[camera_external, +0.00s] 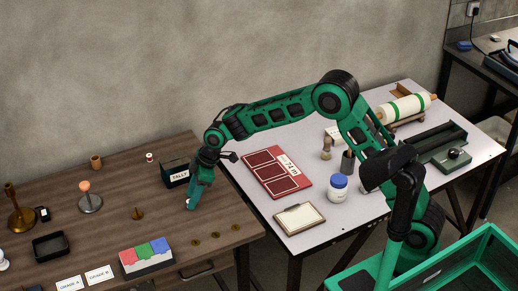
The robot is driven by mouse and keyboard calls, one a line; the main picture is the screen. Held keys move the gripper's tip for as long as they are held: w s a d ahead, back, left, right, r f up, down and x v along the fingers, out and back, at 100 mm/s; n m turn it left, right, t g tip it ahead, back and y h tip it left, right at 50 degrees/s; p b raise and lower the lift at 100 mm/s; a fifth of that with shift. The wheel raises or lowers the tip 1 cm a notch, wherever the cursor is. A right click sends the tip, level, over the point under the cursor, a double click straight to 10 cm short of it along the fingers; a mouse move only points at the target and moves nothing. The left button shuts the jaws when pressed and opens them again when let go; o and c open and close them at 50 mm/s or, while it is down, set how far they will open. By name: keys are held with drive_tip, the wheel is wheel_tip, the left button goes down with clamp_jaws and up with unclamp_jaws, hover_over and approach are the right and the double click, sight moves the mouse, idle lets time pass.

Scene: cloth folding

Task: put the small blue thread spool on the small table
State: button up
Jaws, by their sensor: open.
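I cannot make out a blue thread spool with certainty. A small blue item (463,45) lies on the dark table (455,63) at the top right; it is too small to identify. I cannot tell which table is the small one. My gripper (190,203) points down low over the right part of the brown wooden table (110,215). It is open. A tiny pale spot shows at its fingertips, too small to name, and the fingers partly hide what is there.
A dark box (174,173) marked "TALLY" stands close behind my gripper. Several small brass discs (214,236) lie in front. The white table (330,236) holds a red board (276,172), a clipboard (299,219) and a blue-lidded jar (338,190). A green crate (450,265) stands at bottom right.

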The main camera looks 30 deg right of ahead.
drive_tip(key=shift+a+f, duration=0.25)
drive_tip(key=shift+f, duration=0.3)
drive_tip(key=shift+c, duration=0.5)
clamp_jaws()
drive_tip(key=shift+r, duration=0.1)
drive_tip(key=shift+w+r, duration=0.1)
drive_tip(key=shift+r, duration=0.4)
drive_tip(key=r, duration=0.3)
drive_tip(key=shift+s+a+r, duration=0.2)
drive_tip(key=shift+s+r, duration=0.05)
drive_tip(key=shift+s, duration=0.05)
drive_tip(key=s+a+r, duration=0.5)
drive_tip(key=s+r, duration=0.1)
drive_tip(key=s, duration=0.3)
drive_tip(key=shift+s+a+r, duration=0.2)
drive_tip(key=shift+a, duration=0.1)
